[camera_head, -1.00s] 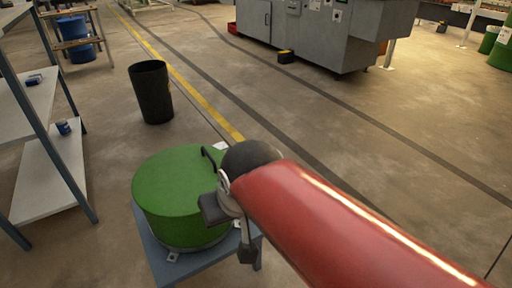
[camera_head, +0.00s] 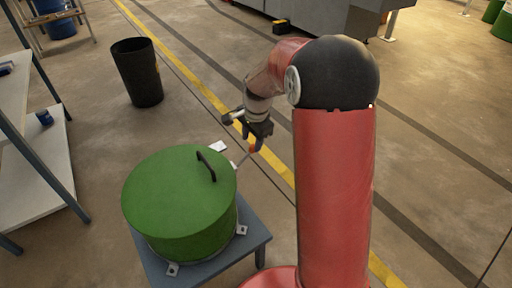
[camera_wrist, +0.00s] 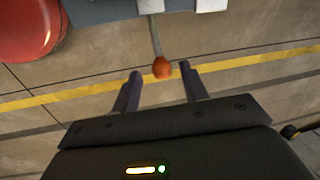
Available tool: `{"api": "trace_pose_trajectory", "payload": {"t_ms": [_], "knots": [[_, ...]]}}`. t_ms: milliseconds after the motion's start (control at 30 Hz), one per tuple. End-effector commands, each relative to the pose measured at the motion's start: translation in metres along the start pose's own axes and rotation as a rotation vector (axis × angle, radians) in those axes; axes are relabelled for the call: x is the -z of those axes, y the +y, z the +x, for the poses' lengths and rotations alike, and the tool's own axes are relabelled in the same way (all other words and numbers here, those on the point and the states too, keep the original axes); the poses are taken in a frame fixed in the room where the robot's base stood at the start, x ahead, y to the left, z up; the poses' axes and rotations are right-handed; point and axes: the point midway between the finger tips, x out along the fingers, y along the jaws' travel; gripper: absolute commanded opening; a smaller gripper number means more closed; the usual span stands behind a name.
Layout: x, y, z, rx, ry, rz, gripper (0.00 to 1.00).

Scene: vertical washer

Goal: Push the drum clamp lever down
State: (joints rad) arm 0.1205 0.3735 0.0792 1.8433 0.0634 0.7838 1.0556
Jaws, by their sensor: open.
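The green drum (camera_head: 180,205) stands on a small blue-grey table (camera_head: 258,240), with a black handle (camera_head: 207,166) on its lid. A thin metal lever (camera_head: 243,159) with an orange-red knob (camera_head: 258,145) sticks out past the drum's far right side. In the wrist view the lever (camera_wrist: 156,36) ends in the knob (camera_wrist: 162,68), which appears between the open fingertips of my gripper (camera_wrist: 160,70). My gripper (camera_head: 257,137) is close to the knob in the head view. I cannot tell whether the fingers touch it.
A black bin (camera_head: 136,72) stands behind the drum on the floor. A shelf rack (camera_head: 38,165) is at the left. A grey machine (camera_head: 345,14) stands at the back. The floor right of the drum table is clear apart from my arm.

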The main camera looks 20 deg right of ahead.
Motion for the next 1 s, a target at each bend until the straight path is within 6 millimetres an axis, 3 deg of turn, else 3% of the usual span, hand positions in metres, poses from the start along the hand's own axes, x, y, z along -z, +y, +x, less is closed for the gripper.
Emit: {"api": "trace_pose_trajectory", "payload": {"t_ms": [400, 800, 1000], "knots": [[0.0, 0.001, 0.062, -0.002, -0.001, -0.001, 0.44], [0.0, 0.001, 0.07, 0.0, 0.0, -0.003, 0.44], [-0.001, 0.001, 0.07, 0.0, 0.0, -0.003, 0.18]]}}
